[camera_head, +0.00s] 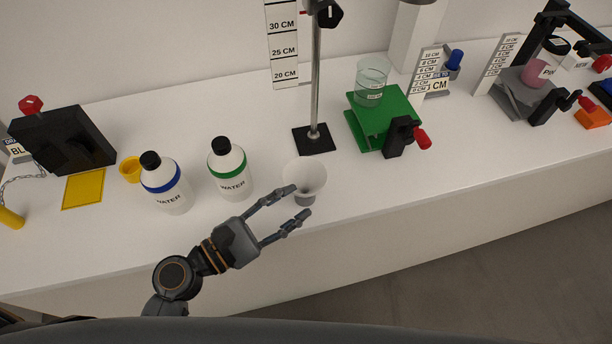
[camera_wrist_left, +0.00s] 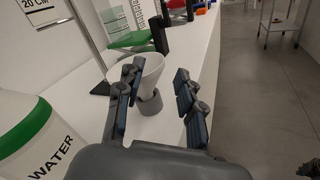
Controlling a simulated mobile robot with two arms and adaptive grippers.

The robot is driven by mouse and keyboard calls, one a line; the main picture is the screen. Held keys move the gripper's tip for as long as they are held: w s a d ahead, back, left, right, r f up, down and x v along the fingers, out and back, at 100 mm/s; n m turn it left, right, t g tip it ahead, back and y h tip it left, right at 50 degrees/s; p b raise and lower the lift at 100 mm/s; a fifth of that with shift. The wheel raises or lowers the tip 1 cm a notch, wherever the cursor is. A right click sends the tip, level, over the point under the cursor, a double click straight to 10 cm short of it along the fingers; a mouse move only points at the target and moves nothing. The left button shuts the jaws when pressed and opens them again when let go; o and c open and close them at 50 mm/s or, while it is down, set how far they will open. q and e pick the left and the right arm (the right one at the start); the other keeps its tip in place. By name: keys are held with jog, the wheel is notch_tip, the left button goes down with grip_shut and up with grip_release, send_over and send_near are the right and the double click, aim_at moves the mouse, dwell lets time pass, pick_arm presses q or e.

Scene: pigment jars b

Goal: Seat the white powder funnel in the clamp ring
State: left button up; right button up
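The white powder funnel (camera_head: 304,174) stands upright, wide mouth up, near the front edge of the white bench. A short grey collar (camera_wrist_left: 151,104) surrounds its lower part. My left gripper (camera_head: 300,200) is open at the funnel's near side. In the left wrist view the left finger overlaps the funnel's cone (camera_wrist_left: 152,76) and the right finger is to its right. I cannot tell whether either finger touches it. The stand's rod (camera_head: 316,85) rises behind the funnel, with a black clamp part (camera_head: 328,14) at the top edge. The clamp ring is not clearly visible.
Two water bottles, green-banded (camera_head: 229,168) and blue-banded (camera_head: 166,183), stand left of the funnel. A green jack (camera_head: 398,107) bearing a glass beaker (camera_head: 371,82) stands right of the rod. A height scale (camera_head: 283,45) is beside the rod. The front right bench strip is clear.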

aim_at(316, 191)
pick_arm(q)
jog(key=shift+p+x, duration=0.45)
jog(key=shift+x, duration=0.65)
jog(key=p+x, duration=0.1)
jog(key=x, duration=0.2)
jog(key=shift+w+d, duration=0.2)
jog(key=shift+d, duration=0.05)
jog(key=shift+w+d, duration=0.15)
jog(key=shift+d, duration=0.05)
jog(key=shift+c, duration=0.8)
grip_shut()
pick_arm(e)
jog(key=shift+w+d+r, duration=0.3)
jog(key=shift+w+r, duration=0.1)
jog(key=shift+r, duration=0.15)
jog(key=shift+w+d+r, duration=0.25)
jog(key=shift+w+r, duration=0.15)
jog(key=shift+r, duration=0.15)
